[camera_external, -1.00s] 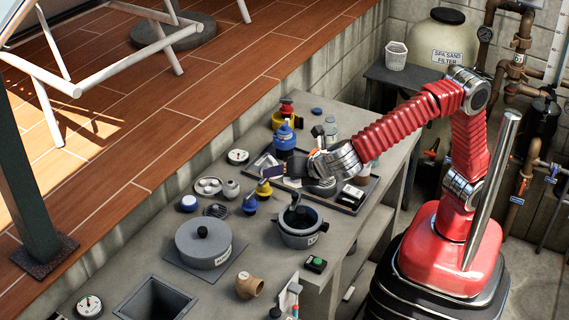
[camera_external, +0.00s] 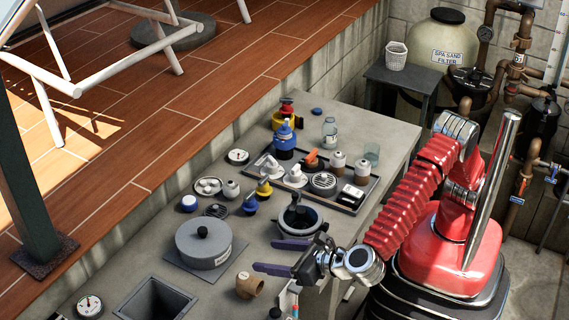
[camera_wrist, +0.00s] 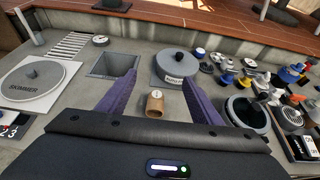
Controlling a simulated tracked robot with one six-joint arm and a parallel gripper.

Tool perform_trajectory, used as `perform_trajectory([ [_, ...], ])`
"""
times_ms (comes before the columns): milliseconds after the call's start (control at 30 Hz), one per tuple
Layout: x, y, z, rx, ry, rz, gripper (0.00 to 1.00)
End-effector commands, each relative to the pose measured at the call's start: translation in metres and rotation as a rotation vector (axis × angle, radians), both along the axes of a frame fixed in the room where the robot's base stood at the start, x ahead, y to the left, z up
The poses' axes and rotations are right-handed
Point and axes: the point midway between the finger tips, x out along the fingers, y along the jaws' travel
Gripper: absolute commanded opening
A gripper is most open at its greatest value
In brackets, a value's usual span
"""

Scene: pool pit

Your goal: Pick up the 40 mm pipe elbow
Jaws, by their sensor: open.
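The pipe elbow (camera_external: 248,285) is a tan-brown bent tube on the grey counter, near the counter's front part in the external view. In the wrist view the elbow (camera_wrist: 155,104) stands between my two purple fingers, with a pale disc showing at its top. My gripper (camera_external: 264,255) is open and empty, its fingers reaching left above the counter. In the external view the elbow sits just below and left of the fingertips. In the wrist view my gripper's fingers (camera_wrist: 158,78) lie either side of the elbow, apart from it.
A lidded grey pot (camera_external: 203,243) stands behind the elbow, and a square opening (camera_external: 158,299) lies to its left. An open grey pot (camera_external: 300,236) is close to my fingers. A tray (camera_external: 347,207) of fittings lies farther back. Small upright items (camera_external: 293,293) stand right of the elbow.

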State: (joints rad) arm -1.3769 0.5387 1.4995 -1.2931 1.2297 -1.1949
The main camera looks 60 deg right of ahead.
Motion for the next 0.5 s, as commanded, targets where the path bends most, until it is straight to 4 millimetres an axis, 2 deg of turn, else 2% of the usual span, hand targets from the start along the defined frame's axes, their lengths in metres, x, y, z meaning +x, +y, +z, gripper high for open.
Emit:
perform_trajectory([
  [100, 0.000, 0.000, -0.032, -0.004, 0.002, 0.001, 0.59],
  [400, 0.000, -0.001, -0.109, -0.003, 0.002, 0.000, 0.59],
  [500, 0.000, 0.000, -0.130, -0.001, 0.001, -0.001, 0.59],
])
